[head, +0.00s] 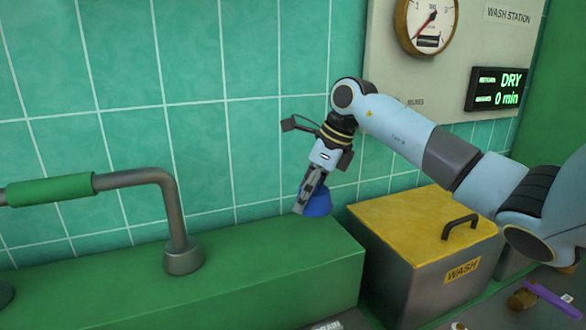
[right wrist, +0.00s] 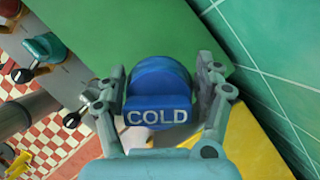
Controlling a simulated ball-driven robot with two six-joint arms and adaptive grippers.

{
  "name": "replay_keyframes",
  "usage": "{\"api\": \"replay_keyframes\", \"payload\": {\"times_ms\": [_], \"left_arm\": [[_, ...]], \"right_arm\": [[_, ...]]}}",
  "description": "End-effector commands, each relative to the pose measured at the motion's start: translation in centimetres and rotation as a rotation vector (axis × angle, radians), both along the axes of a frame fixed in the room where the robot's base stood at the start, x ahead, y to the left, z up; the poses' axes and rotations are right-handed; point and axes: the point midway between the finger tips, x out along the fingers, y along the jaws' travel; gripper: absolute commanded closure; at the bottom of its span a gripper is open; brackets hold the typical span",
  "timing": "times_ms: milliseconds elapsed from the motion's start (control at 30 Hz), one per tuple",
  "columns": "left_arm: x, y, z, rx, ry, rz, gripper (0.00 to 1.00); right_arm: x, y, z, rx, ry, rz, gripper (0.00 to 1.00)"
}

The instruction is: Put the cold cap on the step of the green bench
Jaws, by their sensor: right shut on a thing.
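The cold cap (head: 318,206) is blue, and its front reads COLD in the right wrist view (right wrist: 158,85). My right gripper (head: 306,204) is shut on it, with one finger on each side of the cap. The cap is at the right end of the green bench's step (head: 240,272), close to the tiled wall. The green surface also shows behind the cap in the right wrist view (right wrist: 115,35). I cannot tell whether the cap touches the step. My left gripper is not in view.
A wash box (head: 425,225) with a yellow lid and black handle stands just right of the step. A grey rail (head: 160,178) with a green grip rises at the left. The step's middle is clear. A gauge (head: 428,22) and a DRY display (head: 498,88) are on the wall.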

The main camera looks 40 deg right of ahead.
Motion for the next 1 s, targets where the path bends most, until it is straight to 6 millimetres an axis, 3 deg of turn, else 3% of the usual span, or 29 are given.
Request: {"api": "replay_keyframes", "payload": {"times_ms": [133,300,600,733,1000], "left_arm": [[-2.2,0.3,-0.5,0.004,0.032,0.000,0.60],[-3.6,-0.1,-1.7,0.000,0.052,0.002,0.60],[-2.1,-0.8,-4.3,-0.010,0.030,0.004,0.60],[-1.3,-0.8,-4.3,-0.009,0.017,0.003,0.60],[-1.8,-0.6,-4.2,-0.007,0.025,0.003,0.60]], "right_arm": [[0.1,0.0,-0.9,-0.001,0.003,0.006,0.59],[0.1,0.0,-2.9,0.000,0.002,0.005,0.59],[0.0,0.0,-6.4,0.000,0.002,0.004,0.59],[0.0,0.0,-6.4,-0.001,0.001,0.004,0.59],[0.1,0.0,-6.3,-0.001,0.001,0.004,0.59]]}}
